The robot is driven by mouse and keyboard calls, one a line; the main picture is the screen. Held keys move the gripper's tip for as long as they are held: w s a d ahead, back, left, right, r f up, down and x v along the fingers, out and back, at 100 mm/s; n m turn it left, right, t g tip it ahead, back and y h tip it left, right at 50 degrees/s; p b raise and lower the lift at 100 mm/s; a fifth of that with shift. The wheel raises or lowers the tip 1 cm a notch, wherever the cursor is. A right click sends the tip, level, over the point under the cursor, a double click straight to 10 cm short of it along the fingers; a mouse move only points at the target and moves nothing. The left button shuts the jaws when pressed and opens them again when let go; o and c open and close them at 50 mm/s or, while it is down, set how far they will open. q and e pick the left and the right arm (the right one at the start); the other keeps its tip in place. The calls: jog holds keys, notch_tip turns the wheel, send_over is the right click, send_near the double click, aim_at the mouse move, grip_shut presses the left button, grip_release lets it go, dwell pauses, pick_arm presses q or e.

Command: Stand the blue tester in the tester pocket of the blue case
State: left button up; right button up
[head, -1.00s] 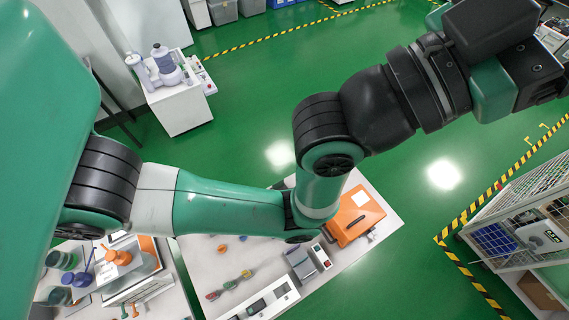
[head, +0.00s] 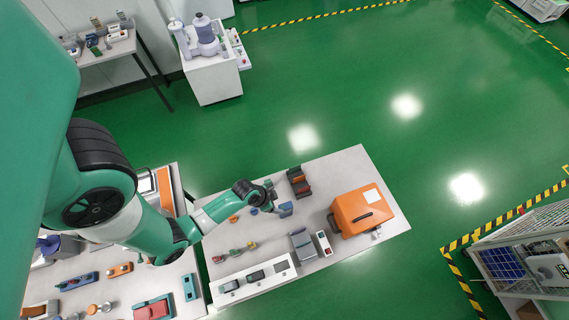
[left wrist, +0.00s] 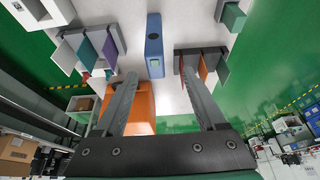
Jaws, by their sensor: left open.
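My left gripper (head: 268,197) is above the white bench, close to a small blue thing (head: 286,209). In the left wrist view its two fingers (left wrist: 165,98) are apart with nothing between them. A slim blue thing with a dark round hole (left wrist: 154,45) lies ahead of the fingertips, apart from them. I cannot tell whether it is the blue tester or the blue case. A blue handheld tester (head: 77,281) lies on the other bench at lower left. I cannot make out a tester pocket. My right gripper is out of view.
An orange case (head: 362,210) stands at the bench's right. A dark rack with orange parts (head: 298,182) is beyond the gripper. A grey holder (head: 303,243), a red and white device (head: 324,243) and a white tray (head: 252,284) are nearer. The far right bench corner is free.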

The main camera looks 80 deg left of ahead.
aim_at(283, 205)
pick_arm(q)
jog(key=b+x, duration=0.5)
jog(key=x, duration=0.1)
jog(key=shift+w+f+b, duration=0.1)
jog(key=shift+f+b, duration=0.05)
jog(key=shift+b, duration=0.25)
jog(key=shift+w+f, duration=0.15)
jog(key=b+x, duration=0.2)
jog(key=x, duration=0.1)
jog(key=b+x, duration=0.1)
jog(key=shift+w+d+f, duration=0.15)
jog(key=shift+d, duration=0.25)
jog(key=shift+w+f+b, duration=0.15)
jog(key=shift+f+b, duration=0.1)
jog(key=shift+b, duration=0.05)
grip_shut()
